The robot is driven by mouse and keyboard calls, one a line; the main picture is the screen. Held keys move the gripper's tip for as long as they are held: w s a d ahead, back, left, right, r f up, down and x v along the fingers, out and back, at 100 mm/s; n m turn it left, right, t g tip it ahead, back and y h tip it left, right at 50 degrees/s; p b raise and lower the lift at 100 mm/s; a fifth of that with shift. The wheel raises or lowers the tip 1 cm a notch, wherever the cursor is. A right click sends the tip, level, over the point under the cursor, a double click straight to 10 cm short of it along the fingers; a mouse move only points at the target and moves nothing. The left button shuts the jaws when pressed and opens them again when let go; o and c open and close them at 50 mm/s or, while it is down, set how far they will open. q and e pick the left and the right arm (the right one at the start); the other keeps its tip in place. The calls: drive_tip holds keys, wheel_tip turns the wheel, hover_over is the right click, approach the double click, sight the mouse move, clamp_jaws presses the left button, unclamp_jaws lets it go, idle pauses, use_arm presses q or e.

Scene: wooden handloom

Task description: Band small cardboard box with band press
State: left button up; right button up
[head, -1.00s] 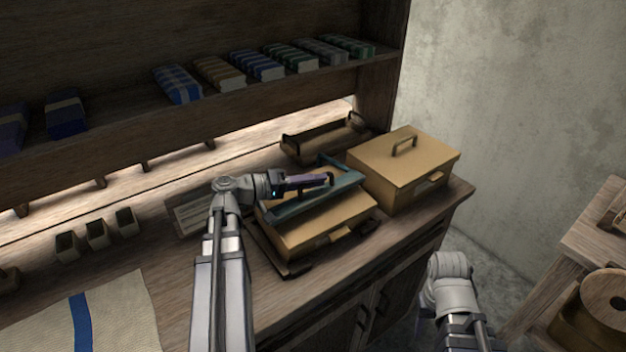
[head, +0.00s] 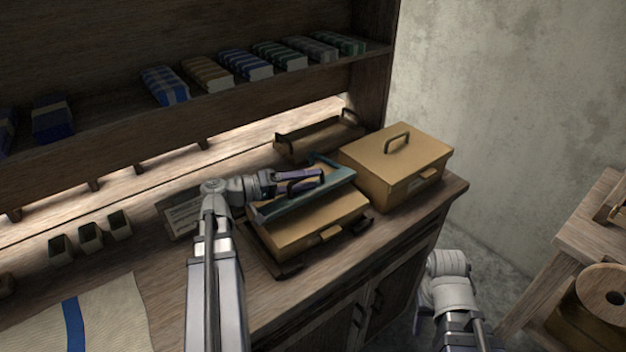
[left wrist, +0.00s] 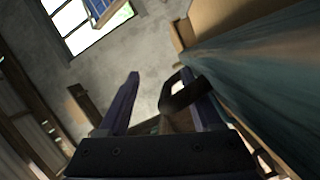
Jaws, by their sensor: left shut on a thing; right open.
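The small cardboard box (head: 318,222) lies flat in the band press on the bench, a tan tab on its front side. The teal top (head: 310,193) of the band press is tilted over the box and covers its back part. The dark press base (head: 290,269) shows below the box. My left gripper (head: 318,178) is over the teal top, at its dark loop handle, and is shut on it. The left wrist view shows the handle (left wrist: 184,96) near one finger, with the teal top close on the right. My right arm shows at lower right, but its gripper is out of sight.
A larger tan box (head: 400,165) with a top handle stands right of the press. A wooden tray (head: 318,137) is behind it. A shelf with folded cloths (head: 250,64) runs above. Small cups (head: 90,236) and a cloth (head: 110,310) are at left.

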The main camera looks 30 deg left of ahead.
sight(286, 197)
use_arm(q)
drive_tip(key=shift+s+a+f, duration=0.4)
drive_tip(key=shift+s+a, duration=0.05)
drive_tip(key=shift+s, duration=0.25)
drive_tip(key=v, duration=0.3)
drive_tip(key=shift+a+r, duration=0.1)
drive_tip(key=shift+a, duration=0.35)
drive_tip(key=shift+s+r+p, duration=0.1)
drive_tip(key=shift+s+p, duration=0.05)
drive_tip(key=shift+p, duration=0.2)
drive_tip(key=shift+r+p+v, duration=0.25)
drive_tip(key=shift+p+v, duration=0.05)
drive_tip(key=shift+v, duration=1.1)
use_arm(e)
drive_tip(key=shift+s+a+r, duration=0.3)
drive_tip(key=shift+a+r, duration=0.2)
drive_tip(key=shift+r, duration=0.25)
use_arm(q)
drive_tip(key=shift+a, duration=0.2)
drive_tip(key=shift+a, duration=0.2)
drive_tip(key=v, duration=0.7)
drive_tip(key=shift+r+p, duration=0.2)
drive_tip(key=shift+p, duration=0.15)
use_arm(e)
drive_tip(key=shift+r, duration=0.35)
use_arm(q)
drive_tip(key=shift+s+a, duration=0.1)
drive_tip(key=shift+s, duration=0.05)
